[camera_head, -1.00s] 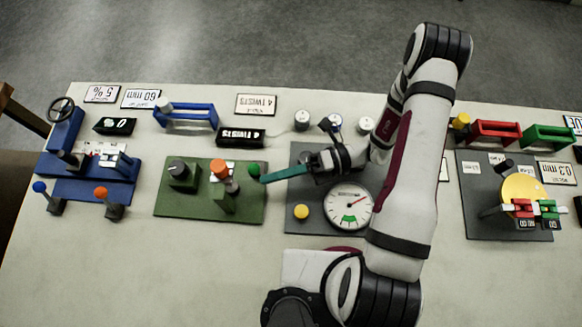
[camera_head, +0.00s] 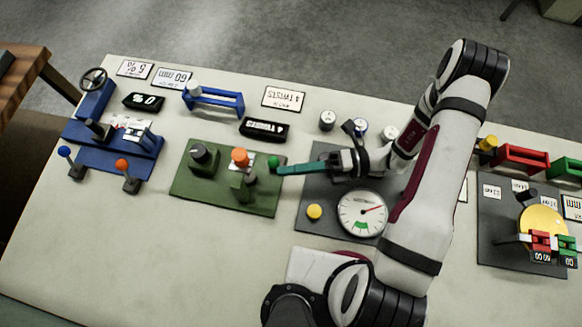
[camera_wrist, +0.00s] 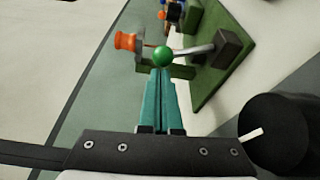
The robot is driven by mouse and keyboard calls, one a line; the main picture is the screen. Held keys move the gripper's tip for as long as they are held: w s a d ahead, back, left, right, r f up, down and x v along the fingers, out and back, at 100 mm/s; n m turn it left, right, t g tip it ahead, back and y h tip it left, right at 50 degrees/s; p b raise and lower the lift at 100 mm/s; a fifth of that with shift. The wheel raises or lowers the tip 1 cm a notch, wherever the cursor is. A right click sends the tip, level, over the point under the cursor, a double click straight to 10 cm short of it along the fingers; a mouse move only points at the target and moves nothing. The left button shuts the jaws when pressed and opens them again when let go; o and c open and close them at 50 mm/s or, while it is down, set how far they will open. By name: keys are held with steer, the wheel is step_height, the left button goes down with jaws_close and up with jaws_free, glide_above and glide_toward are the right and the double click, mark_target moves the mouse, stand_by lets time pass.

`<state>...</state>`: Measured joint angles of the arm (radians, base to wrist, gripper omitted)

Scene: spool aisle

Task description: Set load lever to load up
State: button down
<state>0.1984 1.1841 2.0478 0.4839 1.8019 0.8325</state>
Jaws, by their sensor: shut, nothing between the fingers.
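A lever with a green ball knob (camera_head: 273,162) stands at the right edge of the green board (camera_head: 190,192); no readable label marks it as the load lever. In the wrist view its green ball (camera_wrist: 163,57) is on a grey rod that runs right to a dark block (camera_wrist: 228,46). My gripper (camera_head: 280,169) has long teal fingers, shut and empty, pointing left at the ball. In the wrist view the fingertips (camera_wrist: 162,72) are right at the ball's near side; I cannot tell if they touch it.
An orange spool-like knob (camera_head: 240,157) stands left of the ball, and also shows in the wrist view (camera_wrist: 125,41). A dial gauge (camera_head: 362,214) and yellow button (camera_head: 314,212) are on the grey board under my arm. A blue station (camera_head: 110,160) is farther left.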

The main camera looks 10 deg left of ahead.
mark_target(275, 158)
steer(key=shift+w, duration=0.1)
steer(key=shift+w+r, duration=0.35)
steer(key=shift+w, duration=0.3)
steer(key=shift+w+r+m+y, duration=0.15)
steer(key=shift+w+m+y, duration=0.15)
steer(key=shift+w+m, duration=0.5)
steer(key=shift+w, duration=0.45)
steer(key=v, duration=0.7)
steer(key=shift+w+d, duration=0.1)
steer(key=shift+d, duration=0.2)
